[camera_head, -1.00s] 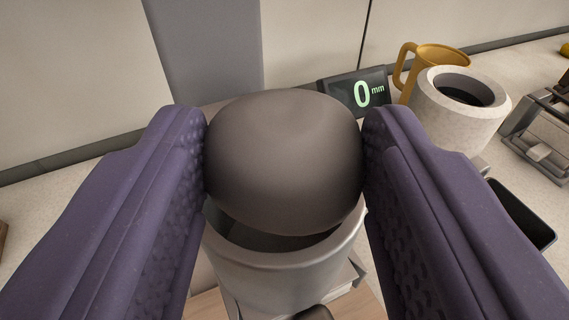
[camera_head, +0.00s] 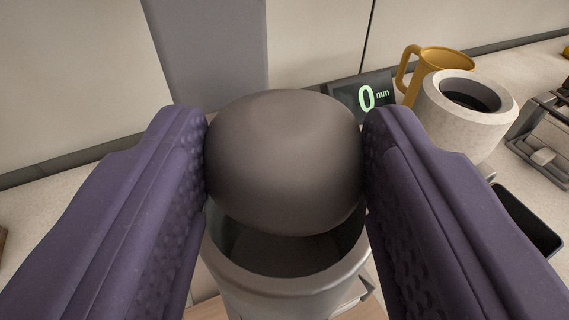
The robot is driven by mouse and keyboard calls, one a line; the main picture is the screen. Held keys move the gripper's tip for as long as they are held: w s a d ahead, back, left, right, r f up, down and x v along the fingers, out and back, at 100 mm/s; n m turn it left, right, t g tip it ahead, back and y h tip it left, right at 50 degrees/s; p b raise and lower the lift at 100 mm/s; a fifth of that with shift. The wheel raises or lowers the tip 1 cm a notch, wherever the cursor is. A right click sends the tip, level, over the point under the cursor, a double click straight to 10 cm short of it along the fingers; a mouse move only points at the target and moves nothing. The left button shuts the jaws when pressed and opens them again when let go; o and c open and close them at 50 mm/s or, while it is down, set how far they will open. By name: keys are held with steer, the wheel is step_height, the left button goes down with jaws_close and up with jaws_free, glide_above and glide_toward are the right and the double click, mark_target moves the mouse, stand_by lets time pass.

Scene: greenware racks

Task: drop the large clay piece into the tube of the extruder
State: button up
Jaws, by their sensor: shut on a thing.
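The large clay piece (camera_head: 284,160) is a dark grey-brown rounded lump. My gripper (camera_head: 285,150) is shut on it, with one purple textured finger pressed to each side. The extruder's tube (camera_head: 290,292) is a grey open cylinder below the clay piece in the picture. Its near rim and part of its hollow inside show. The clay piece hides the far rim, and the fingers cover parts of both sides. I cannot tell how high the clay is above the opening.
A display (camera_head: 361,97) reading 0 mm stands behind the tube, by a grey column (camera_head: 210,50). At right are a yellow jug (camera_head: 436,62), a speckled pale pot (camera_head: 463,120), a black tray (camera_head: 528,222) and a grey metal device (camera_head: 543,140).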

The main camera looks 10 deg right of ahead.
stand_by(0.3)
steer(key=o, duration=1.5)
steer(key=shift+s, duration=0.15)
steer(key=shift+p+v, duration=0.4)
steer(key=shift+v, duration=2.5)
